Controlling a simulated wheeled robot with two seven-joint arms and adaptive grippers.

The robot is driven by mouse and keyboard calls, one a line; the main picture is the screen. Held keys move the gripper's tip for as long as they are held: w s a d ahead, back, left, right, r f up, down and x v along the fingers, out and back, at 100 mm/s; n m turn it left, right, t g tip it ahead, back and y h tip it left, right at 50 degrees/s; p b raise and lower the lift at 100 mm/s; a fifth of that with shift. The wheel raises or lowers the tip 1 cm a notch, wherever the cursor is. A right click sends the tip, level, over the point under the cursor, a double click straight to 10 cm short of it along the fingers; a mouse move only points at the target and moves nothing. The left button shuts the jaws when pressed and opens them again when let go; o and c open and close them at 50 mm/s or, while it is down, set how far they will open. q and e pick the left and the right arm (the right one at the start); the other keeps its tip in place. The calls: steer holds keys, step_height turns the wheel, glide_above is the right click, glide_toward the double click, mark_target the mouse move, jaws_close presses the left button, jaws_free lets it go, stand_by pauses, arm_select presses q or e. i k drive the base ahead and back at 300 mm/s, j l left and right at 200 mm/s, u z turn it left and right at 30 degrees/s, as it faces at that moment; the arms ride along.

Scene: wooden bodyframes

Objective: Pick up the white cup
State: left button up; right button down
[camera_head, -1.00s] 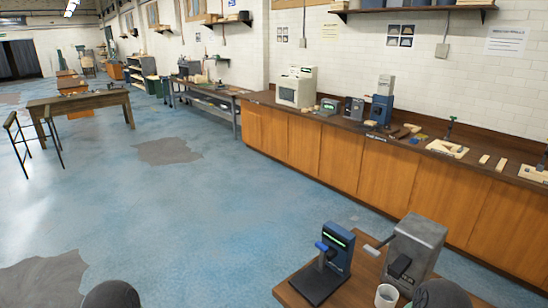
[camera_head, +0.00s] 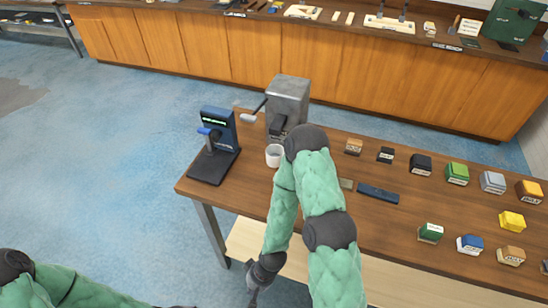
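The white cup (camera_head: 273,157) stands upright on the wooden table (camera_head: 365,228), near its left end. It is just in front of a grey machine with a lever (camera_head: 287,103) and right of a blue machine (camera_head: 222,130). My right arm's elbow is close to the cup's right side in the picture. My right gripper (camera_head: 254,288) hangs low near the bottom edge, in front of the table and well away from the cup; its fingers are too small and dark to read. My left arm is at the bottom left, with only a dark sliver of its end at the frame edge.
Several small coloured boxes (camera_head: 457,174) stand on the table's right part. A dark flat bar (camera_head: 378,194) lies right of my arm. A long wooden counter (camera_head: 205,45) with parts on it runs along the back. Blue floor (camera_head: 110,170) is clear on the left.

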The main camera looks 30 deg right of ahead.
mark_target(275, 152)
steer(key=z, duration=2)
steer(key=k+j, duration=0.15)
steer(key=j, duration=0.2)
steer(key=k+j+z, duration=0.1)
steer(key=j, duration=0.3)
steer(key=k+j+z, duration=0.1)
steer(key=k+j, duration=0.15)
steer(key=j, duration=0.1)
